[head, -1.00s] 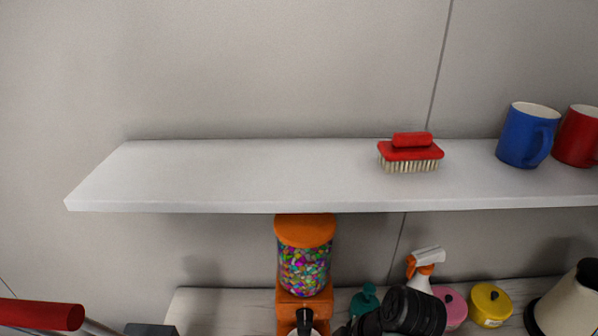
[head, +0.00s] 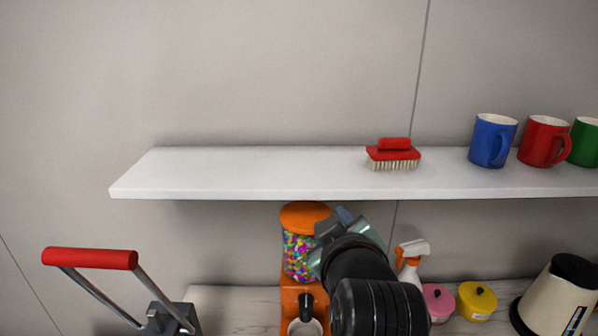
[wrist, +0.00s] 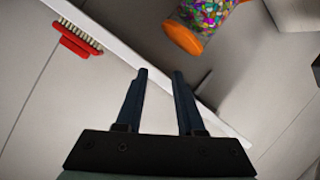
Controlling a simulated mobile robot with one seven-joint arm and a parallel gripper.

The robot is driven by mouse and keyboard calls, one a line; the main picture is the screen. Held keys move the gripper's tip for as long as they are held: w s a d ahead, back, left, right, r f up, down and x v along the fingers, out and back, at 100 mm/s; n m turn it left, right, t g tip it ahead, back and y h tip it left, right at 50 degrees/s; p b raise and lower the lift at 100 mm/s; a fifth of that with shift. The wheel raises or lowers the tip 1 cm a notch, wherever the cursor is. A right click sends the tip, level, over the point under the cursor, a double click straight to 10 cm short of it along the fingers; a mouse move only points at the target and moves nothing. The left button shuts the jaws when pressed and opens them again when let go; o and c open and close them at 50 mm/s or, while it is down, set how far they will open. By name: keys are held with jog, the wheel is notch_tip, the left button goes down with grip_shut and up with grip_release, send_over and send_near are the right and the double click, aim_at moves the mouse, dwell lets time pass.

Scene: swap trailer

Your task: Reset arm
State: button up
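My gripper (wrist: 159,75) is in the wrist view with its two dark fingers apart and nothing between them. In the head view my arm rises from the bottom. The gripper's end (head: 338,225) is in front of the candy dispenser (head: 300,252), below the shelf's front edge, and its fingers are hard to make out there. The dispenser's orange lid and coloured candies also show upside down in the wrist view (wrist: 184,37).
A white shelf (head: 230,180) spans the wall and holds a red brush (head: 393,154) and blue (head: 492,140), red (head: 544,141) and green (head: 586,142) mugs. Below are a spray bottle (head: 410,260), pink (head: 437,302) and yellow (head: 477,300) pots, a kettle (head: 556,295) and a red-handled device (head: 90,258).

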jog(key=s+a+r+m+t, duration=0.2)
jog(key=s+r+t, duration=0.15)
jog(key=r, duration=0.65)
jog(key=s+a+r+m+t, duration=0.15)
jog(key=r+t, duration=0.25)
jog(key=r, duration=0.5)
jog(key=s+a+r+m+t, duration=0.1)
jog(key=s+r+m+t, duration=0.3)
jog(key=s+r, duration=0.7)
jog(key=shift+s+a+r+t, duration=0.25)
jog(key=shift+s+r+t, duration=0.25)
jog(key=shift+t, duration=0.35)
jog(key=shift+f, duration=0.1)
